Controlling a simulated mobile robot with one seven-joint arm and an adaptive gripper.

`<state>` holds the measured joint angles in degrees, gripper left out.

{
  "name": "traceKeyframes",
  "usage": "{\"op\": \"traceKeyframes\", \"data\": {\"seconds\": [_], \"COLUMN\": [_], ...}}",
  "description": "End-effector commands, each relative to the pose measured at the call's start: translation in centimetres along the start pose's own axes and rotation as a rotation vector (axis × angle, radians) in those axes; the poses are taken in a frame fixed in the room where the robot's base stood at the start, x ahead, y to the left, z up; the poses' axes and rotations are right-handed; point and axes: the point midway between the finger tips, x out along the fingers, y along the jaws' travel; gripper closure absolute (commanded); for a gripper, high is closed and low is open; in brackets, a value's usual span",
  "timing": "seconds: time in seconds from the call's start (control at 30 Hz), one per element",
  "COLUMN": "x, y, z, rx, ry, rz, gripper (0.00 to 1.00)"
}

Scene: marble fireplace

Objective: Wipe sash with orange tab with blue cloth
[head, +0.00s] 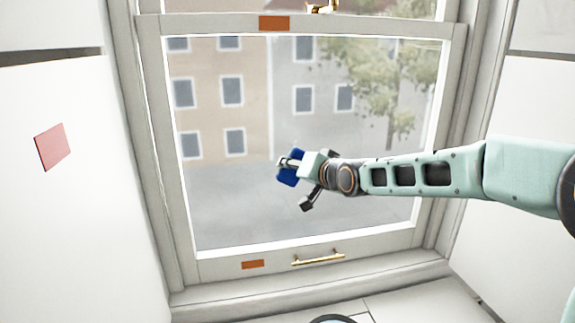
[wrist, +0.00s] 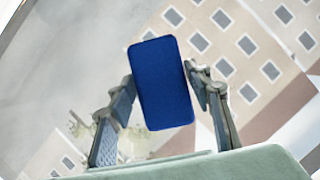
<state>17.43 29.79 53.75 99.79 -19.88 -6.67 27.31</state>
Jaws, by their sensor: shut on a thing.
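The lower window sash (head: 155,110) has a pale frame around one large pane. One orange tab (head: 252,264) is on its bottom rail, left of the brass handle; another orange tab (head: 273,23) is on its top rail. My gripper (wrist: 160,80) is shut on the blue cloth (wrist: 165,95), a rounded rectangular pad that sits between the fingers in the wrist view. In the head view the blue cloth (head: 291,178) is in front of the middle of the pane, partly hidden by the gripper. I cannot tell whether it touches the glass.
A brass handle (head: 318,257) juts from the bottom rail and a brass latch (head: 322,6) sits at the top. A red square (head: 52,147) is on the left wall. The sill (head: 240,297) below looks clear. My arm comes in from the right.

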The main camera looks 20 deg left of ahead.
Motion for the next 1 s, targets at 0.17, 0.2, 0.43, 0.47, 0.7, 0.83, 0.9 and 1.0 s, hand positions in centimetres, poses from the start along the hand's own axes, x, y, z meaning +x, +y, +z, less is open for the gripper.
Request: {"op": "traceKeyframes", "data": {"seconds": [0.17, 0.2, 0.43, 0.47, 0.7, 0.83, 0.9, 1.0], "x": [-0.1, -0.1, -0.4, -0.5, -0.6, -0.7, -0.8, -1.1], "y": [0.4, 0.5, 1.7, 1.9, 3.3, 3.7, 4.1, 4.8], "z": [-0.2, -0.3, -1.3, -1.4, -2.1, -2.4, -2.7, -3.2], "rx": [0.000, 0.001, 0.003, 0.003, 0.001, 0.001, 0.002, 0.004], "ry": [0.001, 0.000, 0.000, 0.001, 0.002, 0.004, 0.004, 0.005], "rz": [0.000, 0.000, 0.000, 0.000, -0.001, 0.001, 0.002, 0.002], "gripper": [0.73, 0.73, 0.73, 0.73, 0.73, 0.73, 0.73, 0.73]}}
